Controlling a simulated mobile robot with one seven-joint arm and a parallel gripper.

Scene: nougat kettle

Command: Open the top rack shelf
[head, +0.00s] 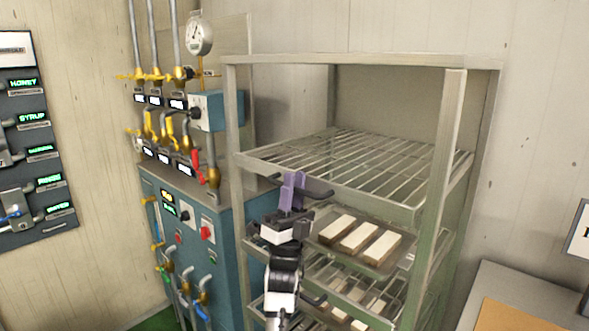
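The top rack shelf (350,155) is a wire grid in the upper part of a metal rack, with nothing on it. Its front edge runs from the left post down to the right post. A dark handle (320,191) shows at this front edge. My gripper (292,188), with purple fingers, is at the handle, in front of the shelf edge. The fingers look close together and overlap the handle. I cannot tell whether they are shut on it or only beside it. My arm comes up from the bottom of the picture and hides part of the lower shelves.
Lower shelves carry trays with pale-topped brown bars (359,237). A blue cabinet (228,235) with pipes, valves and a gauge (198,35) stands left of the rack. A grey counter (515,290) is at the lower right. A dark panel with labels (35,140) hangs far left.

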